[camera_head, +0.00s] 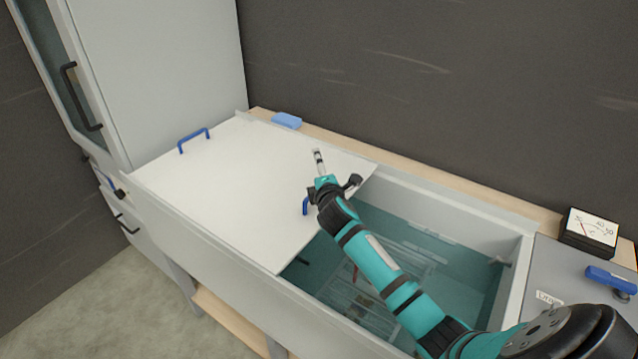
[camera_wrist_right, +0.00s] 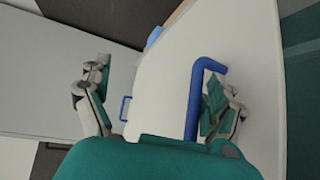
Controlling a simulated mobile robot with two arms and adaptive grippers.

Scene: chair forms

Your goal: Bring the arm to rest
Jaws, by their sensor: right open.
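My right arm (camera_head: 385,270) reaches in from the lower right over the open part of a basin. Its gripper (camera_head: 328,178) is open above the right end of a white sliding lid (camera_head: 225,190). A blue handle (camera_head: 305,206) on the lid is partly hidden behind the gripper. In the right wrist view the fingers of the gripper (camera_wrist_right: 155,85) are spread wide. The blue handle (camera_wrist_right: 194,105) stands beside the right-hand finger, partly overlapping it; I cannot tell whether they touch. My left gripper is not in view.
The basin rim (camera_head: 450,207) surrounds an open teal interior with racks. A second blue handle (camera_head: 194,138) is on the lid's far left. A light blue block (camera_head: 287,120) lies on the back ledge. A gauge (camera_head: 590,230) stands at right. A tall cabinet (camera_head: 160,70) is at left.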

